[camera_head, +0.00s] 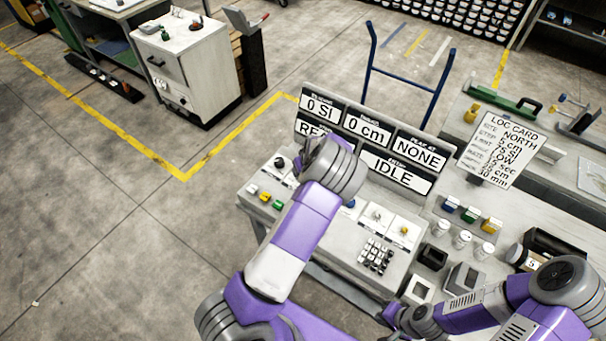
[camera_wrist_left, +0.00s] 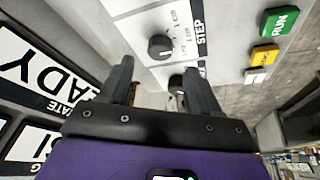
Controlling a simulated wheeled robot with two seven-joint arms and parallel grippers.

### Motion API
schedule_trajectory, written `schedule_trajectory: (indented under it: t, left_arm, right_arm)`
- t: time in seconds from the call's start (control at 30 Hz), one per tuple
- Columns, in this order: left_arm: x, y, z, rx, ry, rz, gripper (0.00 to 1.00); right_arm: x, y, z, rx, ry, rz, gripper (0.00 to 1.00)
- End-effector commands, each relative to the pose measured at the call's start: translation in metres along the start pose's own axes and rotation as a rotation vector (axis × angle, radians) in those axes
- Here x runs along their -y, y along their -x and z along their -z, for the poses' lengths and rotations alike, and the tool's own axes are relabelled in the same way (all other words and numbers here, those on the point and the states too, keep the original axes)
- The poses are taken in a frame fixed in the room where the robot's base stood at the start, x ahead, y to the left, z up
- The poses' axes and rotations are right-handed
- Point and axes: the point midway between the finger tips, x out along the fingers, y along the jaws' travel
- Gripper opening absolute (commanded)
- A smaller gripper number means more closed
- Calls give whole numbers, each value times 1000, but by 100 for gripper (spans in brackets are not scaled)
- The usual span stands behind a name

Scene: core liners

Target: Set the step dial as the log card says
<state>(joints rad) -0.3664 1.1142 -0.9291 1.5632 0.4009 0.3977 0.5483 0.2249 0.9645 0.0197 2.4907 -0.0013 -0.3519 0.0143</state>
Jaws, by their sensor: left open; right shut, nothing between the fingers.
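The step dial (camera_wrist_left: 161,46) is a round black knob on a white panel marked STEP, with cm marks beside it. My left gripper (camera_wrist_left: 157,70) is open, its fingers pointing toward the panel, with the dial just beyond the tips and apart from them. A second dark knob (camera_wrist_left: 177,83) shows partly between the fingers. In the head view my left arm hides part of the console (camera_head: 338,240). The log card (camera_head: 501,150) stands at right; its step line appears to read 5 cm. My right gripper (camera_head: 396,318) is shut and empty at the console's front right.
The display board (camera_head: 368,150) shows 0 SI, 0 cm, NONE and IDLE. Green RUN (camera_wrist_left: 279,21), yellow (camera_wrist_left: 264,55) and white (camera_wrist_left: 255,76) buttons sit beside the dial. A keypad (camera_head: 377,256) and several small containers occupy the console's right and the bench beside it.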

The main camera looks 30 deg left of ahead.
Motion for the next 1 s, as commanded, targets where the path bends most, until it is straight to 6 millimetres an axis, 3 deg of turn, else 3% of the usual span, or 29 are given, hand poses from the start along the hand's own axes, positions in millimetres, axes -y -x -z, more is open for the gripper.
schedule_trajectory:
  t: [0.3, 0.7, 1.0]
  left_arm:
    - [1, -47, 0, 1, -2, 1, 63]
    - [0, -54, 0, 1, -1, 0, 61]
    - [0, -54, 0, 1, -1, -1, 15]
  right_arm:
    - [0, 1, 0, 0, 0, 0, 0]
    - [0, 1, 0, 0, 0, 0, 0]
    - [0, 1, 0, 0, 0, 0, 0]
